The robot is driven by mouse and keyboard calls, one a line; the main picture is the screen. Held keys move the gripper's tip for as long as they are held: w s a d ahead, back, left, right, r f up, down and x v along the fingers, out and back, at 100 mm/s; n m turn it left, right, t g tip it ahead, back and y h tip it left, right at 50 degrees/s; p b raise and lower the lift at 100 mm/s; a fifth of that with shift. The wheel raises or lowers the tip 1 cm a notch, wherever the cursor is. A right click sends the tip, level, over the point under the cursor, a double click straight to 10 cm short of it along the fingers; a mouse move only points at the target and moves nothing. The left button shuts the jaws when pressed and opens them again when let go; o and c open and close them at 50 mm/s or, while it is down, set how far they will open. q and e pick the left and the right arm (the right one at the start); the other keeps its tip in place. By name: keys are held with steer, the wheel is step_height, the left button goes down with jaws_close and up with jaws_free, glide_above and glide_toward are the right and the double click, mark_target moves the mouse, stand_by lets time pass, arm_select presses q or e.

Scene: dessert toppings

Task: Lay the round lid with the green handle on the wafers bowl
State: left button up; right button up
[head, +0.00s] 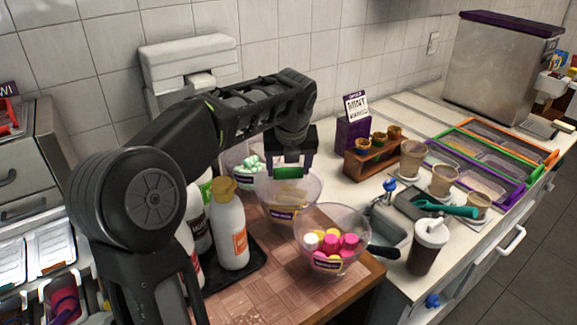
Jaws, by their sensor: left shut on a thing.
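My left gripper (290,168) reaches in from the left and points down over the middle clear bowl. It is shut on the green handle (289,173) of the round lid. The lid's disc is see-through and hard to make out against the bowl below. The middle clear bowl (292,210) has a purple label and pale contents, and looks like the wafers bowl; its label is too small to read. The handle is above this bowl's opening. I cannot tell whether the lid touches the rim. My right gripper is out of view.
A clear bowl (333,262) of pink, yellow and white sweets stands in front right. Another bowl (238,158) with mint-green pieces is behind left. Bottles (231,232) stand on a black tray to the left. A shaker cup (428,246) and metal containers are to the right.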

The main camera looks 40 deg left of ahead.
arm_select(q)
steer(key=shift+f, duration=0.5)
stand_by(0.4)
steer(key=o, duration=1.5)
step_height(320, 180, up, 7)
steer(key=p, duration=0.7)
